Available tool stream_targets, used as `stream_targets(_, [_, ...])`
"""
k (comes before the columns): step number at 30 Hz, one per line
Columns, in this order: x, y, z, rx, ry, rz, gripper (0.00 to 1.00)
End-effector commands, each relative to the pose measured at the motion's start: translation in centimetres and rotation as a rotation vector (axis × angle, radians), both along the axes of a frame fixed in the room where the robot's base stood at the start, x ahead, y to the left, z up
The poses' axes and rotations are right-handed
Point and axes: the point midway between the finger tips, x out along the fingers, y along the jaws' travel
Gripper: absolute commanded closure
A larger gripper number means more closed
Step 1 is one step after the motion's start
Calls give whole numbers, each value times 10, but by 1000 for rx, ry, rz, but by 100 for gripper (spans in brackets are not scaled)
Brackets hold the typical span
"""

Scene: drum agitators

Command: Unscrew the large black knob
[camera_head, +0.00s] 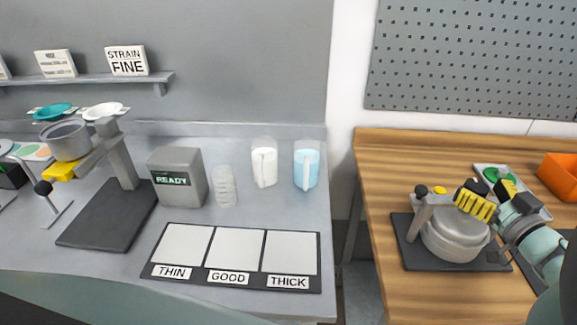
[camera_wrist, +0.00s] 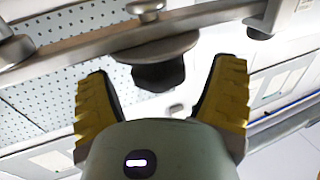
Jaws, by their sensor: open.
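A large black knob (camera_wrist: 158,76) sits under a grey disc on a grey bar in the wrist view. It lies between the tips of my two yellow-padded fingers, with a gap on each side. My gripper (camera_wrist: 164,70) is open and holds nothing. In the head view my gripper (camera_head: 475,203) is at the right, over the grey pot (camera_head: 455,240) of a drum agitator on a black base (camera_head: 412,255). My fingers partly hide the agitator's top, and I cannot tell which part there is the large knob.
The agitator stands on a wooden bench (camera_head: 390,300). Beside it are a light tray (camera_head: 485,170) with small coloured parts and an orange bin (camera_head: 560,175).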

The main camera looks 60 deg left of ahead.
Motion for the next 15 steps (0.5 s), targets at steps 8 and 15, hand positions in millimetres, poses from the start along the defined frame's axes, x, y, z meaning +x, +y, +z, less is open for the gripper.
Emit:
stream_targets(8, [-20,-57,-2,-7,4,-10,16])
stream_targets(15, [-33,-92,-2,-5,4,-8,16])
